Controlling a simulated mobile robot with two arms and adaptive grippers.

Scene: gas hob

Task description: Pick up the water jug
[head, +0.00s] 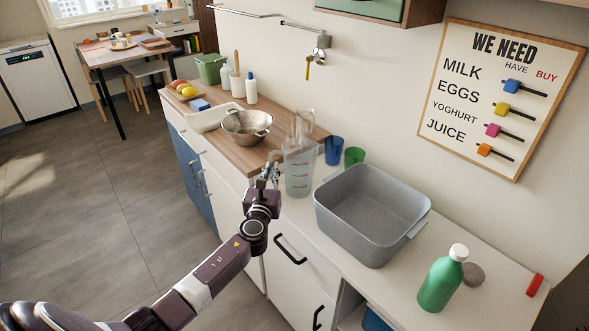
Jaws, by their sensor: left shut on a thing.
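The water jug (300,169) is a clear, upright vessel with pink markings on its side. It is at the middle of the head view, by the step between the wooden worktop and the white counter. My left gripper (271,172) is at the jug's left side and is shut on it, seemingly at the handle. The fingertips partly hide the place of contact. I cannot tell whether the jug's base touches the counter. My right gripper is not in view.
A blue cup (334,150) and a green cup (354,157) stand right of the jug. A grey basin (338,222) is in front of them, with a green bottle (440,285) nearer. A metal colander (246,127) sits left of the jug on the wooden worktop (262,160).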

